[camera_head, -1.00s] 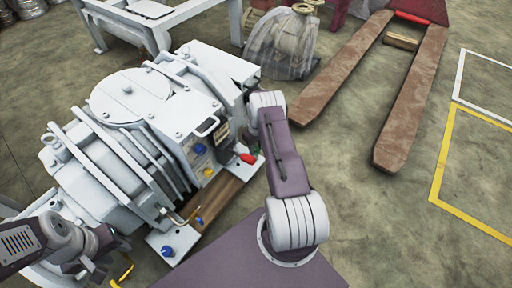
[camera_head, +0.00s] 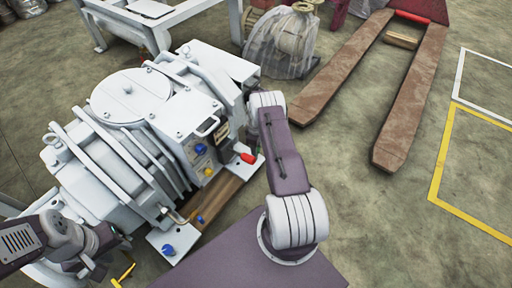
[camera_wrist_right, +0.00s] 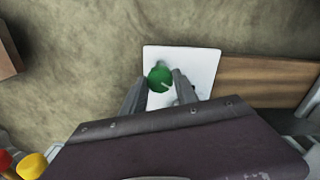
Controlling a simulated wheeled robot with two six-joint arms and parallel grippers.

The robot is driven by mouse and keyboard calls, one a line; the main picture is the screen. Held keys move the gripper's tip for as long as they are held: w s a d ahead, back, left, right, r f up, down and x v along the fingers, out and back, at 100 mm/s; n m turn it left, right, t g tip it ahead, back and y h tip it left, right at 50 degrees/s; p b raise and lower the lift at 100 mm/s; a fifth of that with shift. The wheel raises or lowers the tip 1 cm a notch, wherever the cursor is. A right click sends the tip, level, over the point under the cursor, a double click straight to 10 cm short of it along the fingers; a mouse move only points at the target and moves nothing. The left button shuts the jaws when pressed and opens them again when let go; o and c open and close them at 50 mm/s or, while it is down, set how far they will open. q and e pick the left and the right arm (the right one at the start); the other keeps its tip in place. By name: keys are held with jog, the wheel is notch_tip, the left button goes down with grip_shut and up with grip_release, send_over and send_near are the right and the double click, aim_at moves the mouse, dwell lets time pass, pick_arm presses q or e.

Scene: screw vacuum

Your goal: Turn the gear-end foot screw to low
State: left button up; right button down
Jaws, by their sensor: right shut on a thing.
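In the right wrist view a green foot screw (camera_wrist_right: 160,79) stands on a white foot plate (camera_wrist_right: 205,62). My right gripper (camera_wrist_right: 160,86) is shut on it, with one finger on each side. In the head view this gripper is hidden behind my right arm and the pump. The white vacuum pump (camera_head: 128,95) stands at left. A blue foot screw (camera_head: 168,250) sits on the near foot plate. My left gripper (camera_head: 108,256) is at the lower left beside the pump; its fingers look apart and nothing shows between them.
A brown wooden beam (camera_head: 222,196) runs along the pump's base. A red knob (camera_head: 247,158) is close to my right arm. A yellow T-shaped handle (camera_head: 124,272) is near my left gripper. A pallet jack (camera_head: 420,95) stands at right, with open floor around it.

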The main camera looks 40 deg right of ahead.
dwell(0.4)
jog(key=c, duration=0.9)
grip_release()
jog(key=shift+c, duration=0.2)
notch_tip(320, 180, up, 9)
jog(key=p, duration=0.6)
